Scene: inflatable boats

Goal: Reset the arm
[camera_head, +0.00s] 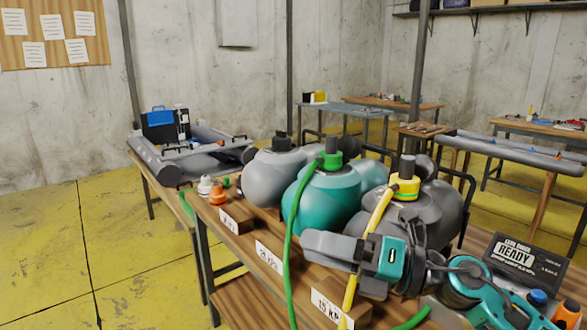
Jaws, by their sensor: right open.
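My right gripper (325,259) is at the lower middle, over the front edge of the wooden workbench. Its arm comes in from the lower right. Its jaws are open, and I see nothing between them. It hangs in front of the teal round tank (303,213) and the dark grey tank with a yellow collar (405,187), hiding part of their lower fronts. A green hose (289,256) runs down from the teal tank's green collar. A yellow hose (376,214) runs from the yellow collar down behind my gripper. My left gripper is not in view.
A lighter grey tank (272,180) stands at the left. Small white and orange fittings (217,193) and label plates (269,257) lie near the front edge. A black box reading READY (525,262) is at the right. Other tables stand behind; the yellow floor at left is clear.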

